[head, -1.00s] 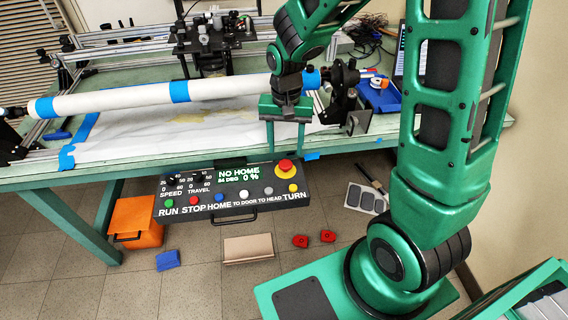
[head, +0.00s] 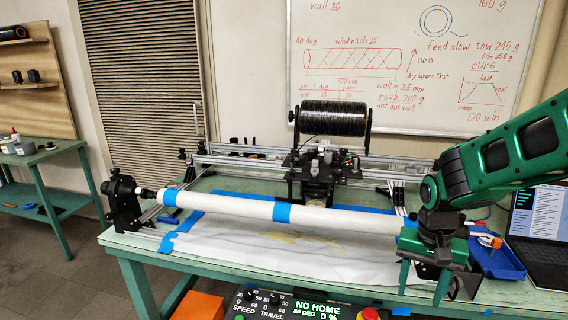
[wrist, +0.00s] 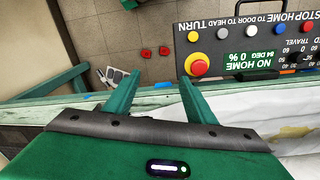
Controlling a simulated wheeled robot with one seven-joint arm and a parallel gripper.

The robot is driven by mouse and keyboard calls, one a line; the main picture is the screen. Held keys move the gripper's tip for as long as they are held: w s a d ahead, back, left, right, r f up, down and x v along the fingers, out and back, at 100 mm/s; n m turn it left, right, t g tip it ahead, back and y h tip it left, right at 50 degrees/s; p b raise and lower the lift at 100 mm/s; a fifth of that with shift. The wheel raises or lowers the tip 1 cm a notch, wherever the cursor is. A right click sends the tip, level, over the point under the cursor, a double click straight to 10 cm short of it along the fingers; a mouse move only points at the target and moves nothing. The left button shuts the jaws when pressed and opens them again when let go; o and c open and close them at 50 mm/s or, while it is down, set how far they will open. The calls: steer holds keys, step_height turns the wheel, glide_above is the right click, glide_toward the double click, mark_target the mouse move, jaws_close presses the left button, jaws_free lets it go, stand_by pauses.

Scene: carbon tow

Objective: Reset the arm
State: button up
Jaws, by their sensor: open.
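My gripper (head: 422,283) is open and empty, its two green fingers pointing down in front of the right end of the white mandrel tube (head: 340,219). In the wrist view the spread fingers (wrist: 158,86) have only floor and the table edge between them. My green arm reaches in from the right of the head view. The control panel (head: 289,305) hangs at the table's front edge, left of my gripper; its display reads NO HOME, 84 DEG, 0 %. The panel's red button (wrist: 197,64) shows in the wrist view, apart from the fingers.
The green table (head: 130,243) carries a rail frame with a black tow spool (head: 333,118) at the back. A blue tray (head: 500,262) and a laptop (head: 540,225) are close right of my gripper. Red pieces (wrist: 146,53) lie on the floor. An orange box (head: 199,306) stands below the table.

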steer(key=s+d+r, duration=0.3)
steer(key=s+d, duration=0.1)
steer(key=s, duration=0.5)
steer(key=s+d+r, duration=0.3)
steer(key=s+d, duration=0.2)
steer(key=s, duration=0.4)
steer(key=shift+s+r+y, duration=0.2)
steer(key=shift+r+y, duration=0.15)
steer(key=shift+y, duration=0.05)
